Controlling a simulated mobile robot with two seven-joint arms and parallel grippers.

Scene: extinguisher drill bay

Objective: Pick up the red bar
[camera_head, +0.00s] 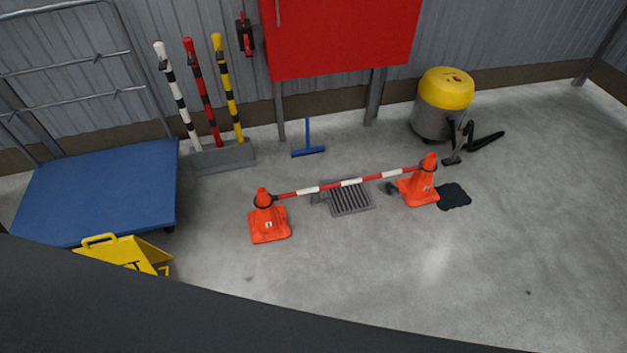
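A red bar with black bands (203,93) stands upright, leaning slightly, in a grey stand (225,158) near the back wall. It is between a white-and-black bar (178,97) on its left and a yellow-and-black bar (229,90) on its right. A separate red-and-white striped bar (349,183) spans two orange cones, the left one (269,222) and the right one (420,185). Neither of my grippers is in view.
A blue platform cart (95,195) stands left of the stand, with a yellow floor sign (125,255) in front. The right floor is mostly clear.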

